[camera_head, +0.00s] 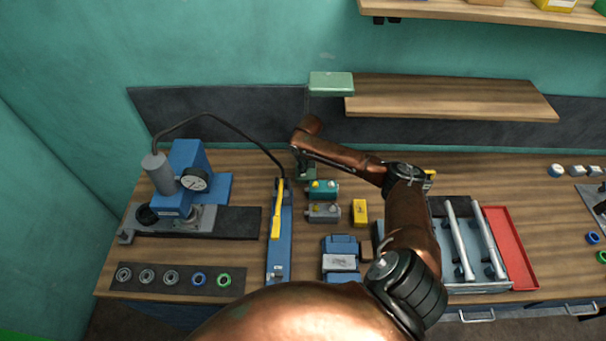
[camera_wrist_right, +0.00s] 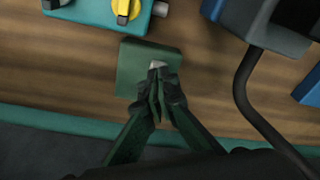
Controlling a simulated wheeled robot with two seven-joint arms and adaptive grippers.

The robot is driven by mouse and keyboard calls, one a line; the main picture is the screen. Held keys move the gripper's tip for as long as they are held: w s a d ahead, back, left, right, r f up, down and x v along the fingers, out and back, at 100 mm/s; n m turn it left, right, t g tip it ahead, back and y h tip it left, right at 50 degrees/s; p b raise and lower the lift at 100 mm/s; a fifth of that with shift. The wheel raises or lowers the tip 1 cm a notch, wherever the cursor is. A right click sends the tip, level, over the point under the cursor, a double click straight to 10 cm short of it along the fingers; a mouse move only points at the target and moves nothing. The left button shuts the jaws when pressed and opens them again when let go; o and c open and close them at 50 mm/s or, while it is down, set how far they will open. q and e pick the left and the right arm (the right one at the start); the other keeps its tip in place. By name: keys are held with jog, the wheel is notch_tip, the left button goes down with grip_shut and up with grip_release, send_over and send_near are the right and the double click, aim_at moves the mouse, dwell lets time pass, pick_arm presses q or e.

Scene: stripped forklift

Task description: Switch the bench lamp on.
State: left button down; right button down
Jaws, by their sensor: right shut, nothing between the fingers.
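The bench lamp has a pale green head (camera_head: 331,84) on a thin stem in front of the back wall in the head view. No glow shows from it. Its square green base (camera_wrist_right: 133,68) lies on the bench in the wrist view. A small grey piece (camera_wrist_right: 157,64), perhaps the switch, shows on the base at my fingertips. My right gripper (camera_wrist_right: 162,82) is shut and empty, pointing at the base; whether it touches the grey piece I cannot tell. In the head view my forearm partly hides it. My left gripper is not in view.
A teal box with a yellow knob (camera_head: 323,188) stands just in front of the lamp base, with a grey box (camera_head: 323,211) nearer. A blue press with a gauge (camera_head: 185,180) and its black hose are to the left. A wooden shelf (camera_head: 450,98) is behind.

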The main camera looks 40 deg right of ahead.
aim_at(303, 175)
jog(key=shift+f, duration=1.05)
dwell(0.4)
notch_tip(303, 175, up, 7)
jog(key=p, duration=0.8)
jog(key=shift+s, duration=0.1)
dwell(0.6)
